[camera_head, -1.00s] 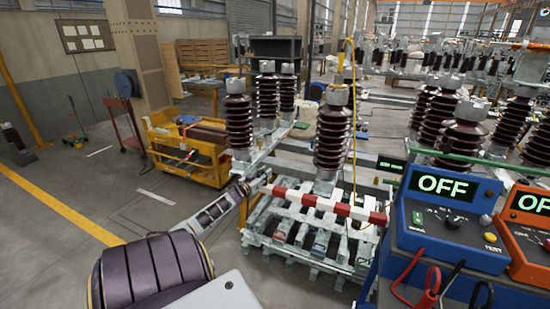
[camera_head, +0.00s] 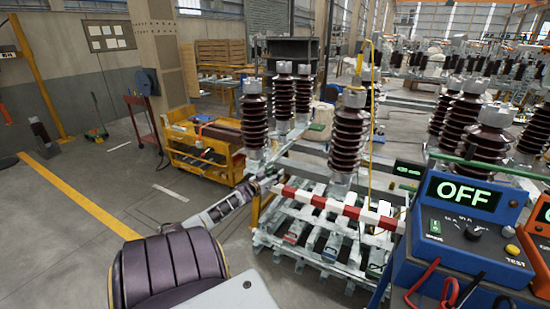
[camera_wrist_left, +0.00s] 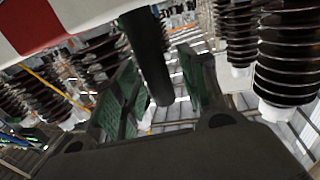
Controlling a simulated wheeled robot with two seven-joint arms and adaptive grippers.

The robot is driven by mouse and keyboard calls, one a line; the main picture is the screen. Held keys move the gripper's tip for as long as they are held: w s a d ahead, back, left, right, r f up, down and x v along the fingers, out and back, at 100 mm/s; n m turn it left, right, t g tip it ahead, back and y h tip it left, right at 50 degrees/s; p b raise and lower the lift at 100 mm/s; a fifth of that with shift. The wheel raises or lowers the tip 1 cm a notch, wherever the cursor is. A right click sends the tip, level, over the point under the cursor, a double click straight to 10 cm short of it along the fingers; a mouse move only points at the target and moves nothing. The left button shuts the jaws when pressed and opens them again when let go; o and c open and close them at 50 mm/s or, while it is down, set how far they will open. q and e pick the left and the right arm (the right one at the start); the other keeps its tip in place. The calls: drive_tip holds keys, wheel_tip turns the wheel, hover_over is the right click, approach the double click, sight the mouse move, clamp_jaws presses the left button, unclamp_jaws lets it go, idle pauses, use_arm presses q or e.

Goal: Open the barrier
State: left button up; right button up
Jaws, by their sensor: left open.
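The barrier is a red-and-white striped bar (camera_head: 335,206) in the head view. It lies across the front of the insulator frame, sloping slightly down to the right in the picture. My left gripper (camera_head: 270,181) is beside the bar's left end. In the left wrist view the striped bar (camera_wrist_left: 45,22) crosses the top left corner. A dark rod (camera_wrist_left: 148,60) hangs down between the green-padded fingers of my open left gripper (camera_wrist_left: 160,95). I cannot tell whether the fingers touch it. My right gripper is not in view.
Brown ribbed insulators (camera_head: 349,138) stand behind the bar. A blue meter box (camera_head: 465,225) reading OFF, with red and black leads, stands at the front right. A yellow cart (camera_head: 205,150) is behind my left arm.

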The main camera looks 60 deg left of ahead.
use_arm(q)
drive_tip(key=shift+s, duration=0.1)
drive_tip(key=v, duration=1.2)
idle(1.0)
idle(0.8)
